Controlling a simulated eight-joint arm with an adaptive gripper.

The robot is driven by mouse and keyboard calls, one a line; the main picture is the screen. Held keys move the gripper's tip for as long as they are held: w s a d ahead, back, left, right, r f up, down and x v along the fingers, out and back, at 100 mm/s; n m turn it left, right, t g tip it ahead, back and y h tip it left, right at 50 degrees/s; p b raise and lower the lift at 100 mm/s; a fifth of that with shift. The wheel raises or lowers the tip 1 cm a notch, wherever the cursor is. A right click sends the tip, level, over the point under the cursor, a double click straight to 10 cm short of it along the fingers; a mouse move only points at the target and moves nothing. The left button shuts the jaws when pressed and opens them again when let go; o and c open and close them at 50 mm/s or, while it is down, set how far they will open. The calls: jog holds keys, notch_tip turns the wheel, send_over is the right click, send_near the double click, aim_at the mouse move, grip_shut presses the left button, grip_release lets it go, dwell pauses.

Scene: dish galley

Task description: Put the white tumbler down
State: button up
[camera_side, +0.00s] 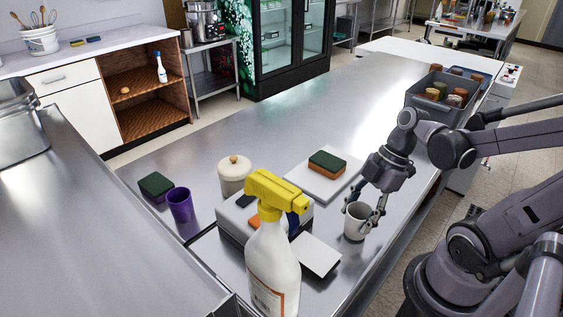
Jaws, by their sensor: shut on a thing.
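The white tumbler (355,224) is upright near the right edge of the steel counter (290,122). My gripper (364,212) comes down from above and is shut on the tumbler at its rim. The tumbler's base looks to be at or just above the counter; I cannot tell whether it touches. The fingers partly cover the tumbler's upper right side.
A white spray bottle (272,262) with a yellow head stands in front. Left of the tumbler are a white board (318,187) with a sponge (327,163), a lidded pot (234,175) and a purple cup (180,205). A grey bin (421,104) stands behind.

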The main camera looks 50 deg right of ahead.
jog(key=shift+f, duration=0.2)
jog(key=shift+f, duration=0.15)
jog(key=o, duration=1.2)
jog(key=shift+c, duration=0.2)
jog(key=v, duration=1.2)
jog(key=w+a+f+m+t+h, duration=0.3)
jog(key=w+a+m+t+h, duration=0.1)
jog(key=w+m, duration=0.6)
jog(key=shift+a+m+t, duration=0.7)
jog(key=shift+a+m, duration=0.5)
jog(key=shift+m, duration=0.5)
